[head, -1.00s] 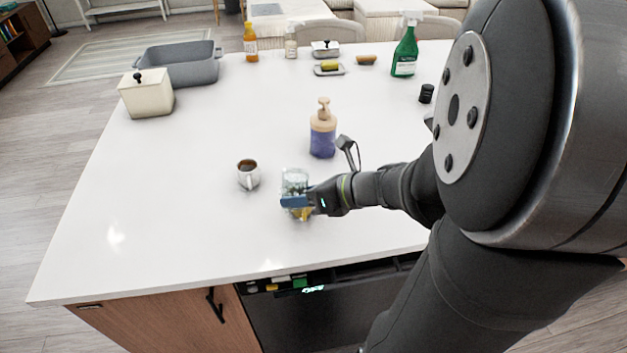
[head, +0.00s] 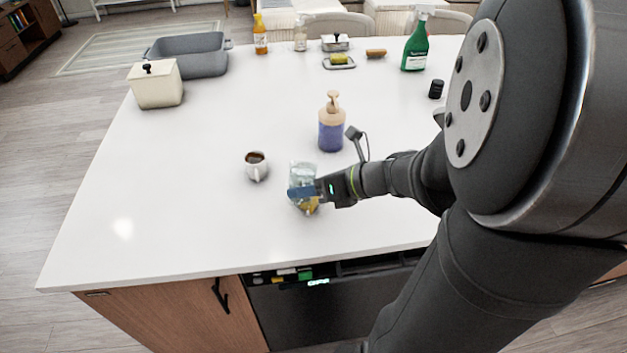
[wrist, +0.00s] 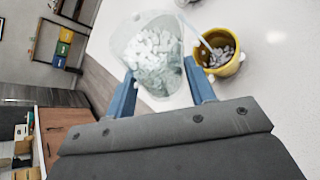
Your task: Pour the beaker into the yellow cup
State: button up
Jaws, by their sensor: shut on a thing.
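My gripper (head: 302,191) is shut on a clear beaker (head: 303,172), its blue fingers on either side of it. In the wrist view the beaker (wrist: 152,55) holds many small whitish pieces. In the head view it is above the counter, mostly in front of the yellow cup (head: 308,206), whose lower part shows beneath it. In the wrist view the yellow cup (wrist: 236,68) stands on the counter just right of the beaker. Similar pale pieces lie in the cup, and a thin pale stick-like shape slants into it. I cannot tell the beaker's exact tilt.
A white mug (head: 256,167) with dark contents stands left of the beaker. A purple soap dispenser (head: 331,128) stands behind it. A cream canister (head: 156,86), grey basin (head: 190,55) and green spray bottle (head: 415,45) are farther back. The left counter is clear.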

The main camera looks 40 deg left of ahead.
jog(key=shift+r+m+g, duration=0.1)
jog(key=shift+m+g, duration=0.2)
jog(key=shift+g, duration=0.1)
dwell(0.5)
jog(key=shift+f+m+g+h, duration=0.5)
jog(key=shift+f+m+g, duration=0.1)
jog(key=shift+m+g, duration=0.4)
dwell(1.4)
jog(key=shift+r+g, duration=0.2)
jog(key=shift+g, duration=0.1)
dwell(0.5)
jog(key=shift+n+t, duration=0.3)
jog(key=shift+t, duration=0.4)
jog(key=shift+r+n+t+y, duration=0.3)
jog(key=shift+r+n+t, duration=0.15)
jog(key=shift+n+t, duration=0.2)
jog(key=shift+f+n+t+y, duration=0.25)
jog(key=shift+n+t+y, duration=0.05)
jog(key=shift+n+t, duration=0.25)
jog(key=shift+w+n+t, duration=0.1)
jog(key=shift+n+t, duration=0.2)
jog(key=shift+n, duration=0.2)
jog(key=shift+f+y, duration=0.15)
jog(key=shift+y, duration=0.25)
